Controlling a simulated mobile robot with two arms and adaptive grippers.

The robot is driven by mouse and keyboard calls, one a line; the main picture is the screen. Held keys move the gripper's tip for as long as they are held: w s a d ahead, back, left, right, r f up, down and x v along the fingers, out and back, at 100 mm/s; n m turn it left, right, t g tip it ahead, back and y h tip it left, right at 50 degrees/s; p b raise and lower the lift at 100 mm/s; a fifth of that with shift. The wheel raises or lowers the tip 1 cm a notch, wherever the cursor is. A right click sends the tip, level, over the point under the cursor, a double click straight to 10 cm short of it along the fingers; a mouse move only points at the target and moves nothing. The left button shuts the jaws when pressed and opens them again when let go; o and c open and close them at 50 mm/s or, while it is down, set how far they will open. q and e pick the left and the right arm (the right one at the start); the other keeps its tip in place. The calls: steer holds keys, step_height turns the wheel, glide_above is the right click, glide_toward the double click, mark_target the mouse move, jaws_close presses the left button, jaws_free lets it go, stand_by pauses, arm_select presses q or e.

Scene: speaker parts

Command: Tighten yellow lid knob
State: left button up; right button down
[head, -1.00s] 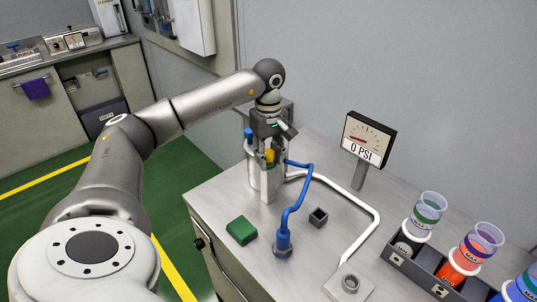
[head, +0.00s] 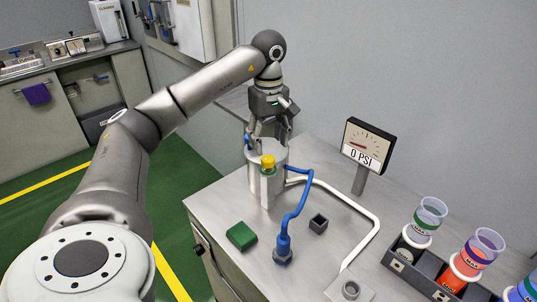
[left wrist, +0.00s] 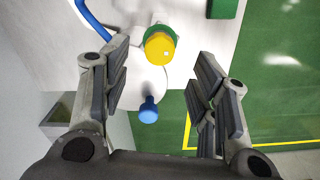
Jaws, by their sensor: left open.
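The yellow lid knob (head: 268,161) sits on a green-collared post at the near side of a white cylindrical vessel (head: 253,180) on the bench. In the left wrist view the yellow knob (left wrist: 160,46) shows beyond the fingertips, with its green collar behind it. A blue knob (left wrist: 149,110) shows between the fingers in that view. My left gripper (head: 268,138) is open and empty, above and behind the yellow knob and apart from it. Its open fingers also show in the left wrist view (left wrist: 163,85). My right gripper is not in view.
A blue hose with a blue plug (head: 283,250) and a white pipe (head: 375,225) run from the vessel. A green block (head: 241,236), a small dark box (head: 318,223), a gauge reading 0 PSI (head: 367,145) and a rack of cups (head: 432,272) stand on the bench.

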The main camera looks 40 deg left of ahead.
mark_target(269, 158)
arm_select(q)
steer(key=shift+r, duration=2.4)
